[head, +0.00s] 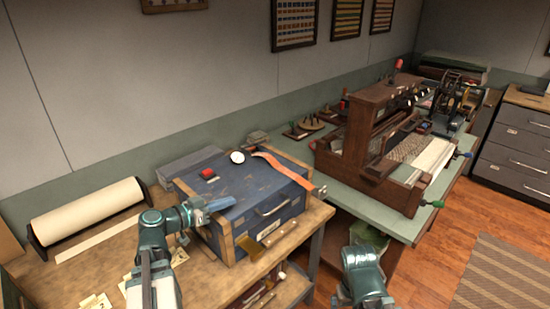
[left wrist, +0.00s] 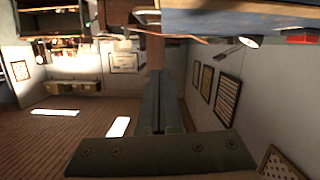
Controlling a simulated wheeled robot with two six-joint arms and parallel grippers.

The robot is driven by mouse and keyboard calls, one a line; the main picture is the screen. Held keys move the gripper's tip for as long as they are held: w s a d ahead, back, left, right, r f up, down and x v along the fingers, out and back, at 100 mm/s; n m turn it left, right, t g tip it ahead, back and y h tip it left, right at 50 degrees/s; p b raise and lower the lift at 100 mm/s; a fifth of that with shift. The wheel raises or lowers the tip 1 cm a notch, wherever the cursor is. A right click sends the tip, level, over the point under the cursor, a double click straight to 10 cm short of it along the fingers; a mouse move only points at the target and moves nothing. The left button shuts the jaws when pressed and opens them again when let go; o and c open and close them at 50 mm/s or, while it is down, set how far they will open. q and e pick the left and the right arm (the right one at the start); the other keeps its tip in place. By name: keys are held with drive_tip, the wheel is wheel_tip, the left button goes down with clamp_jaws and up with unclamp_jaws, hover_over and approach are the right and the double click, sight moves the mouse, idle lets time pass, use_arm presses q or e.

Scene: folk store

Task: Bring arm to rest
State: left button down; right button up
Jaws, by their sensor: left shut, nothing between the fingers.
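My left arm comes in from the lower left in the head view. Its left gripper (head: 220,204) points right, in front of the upper left part of the blue case (head: 262,208). The fingers are together and hold nothing. In the left wrist view, the shut fingers (left wrist: 159,100) point up the picture, with clear air around them; that view appears upside down. A teal part of my right arm (head: 364,272) shows at the bottom of the head view, beside the workbench. Its gripper is out of sight.
The case stands on a wooden workbench (head: 105,262) with a red-buttoned item (head: 208,174), a white ball (head: 237,157) and an orange strap (head: 285,172) on top. A paper roll (head: 88,212) lies left. A wooden loom (head: 380,140) stands on the green table (head: 395,225).

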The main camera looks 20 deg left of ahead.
use_arm(q)
drive_tip(key=s+d+f+m+g, duration=0.1)
drive_tip(key=d+f+g, duration=0.35)
drive_tip(key=d, duration=0.45)
drive_tip(key=s+d+f+g, duration=0.2)
drive_tip(key=d+f+g, duration=0.3)
drive_tip(key=d, duration=0.4)
drive_tip(key=s+d+f+n+g+y, duration=0.1)
drive_tip(key=s+d+f+g+y, duration=0.3)
drive_tip(key=s+d+f+y, duration=0.3)
drive_tip(key=s+d+y, duration=0.1)
drive_tip(key=s+d, duration=0.2)
drive_tip(key=s, duration=0.1)
drive_tip(key=shift+n+y, duration=0.4)
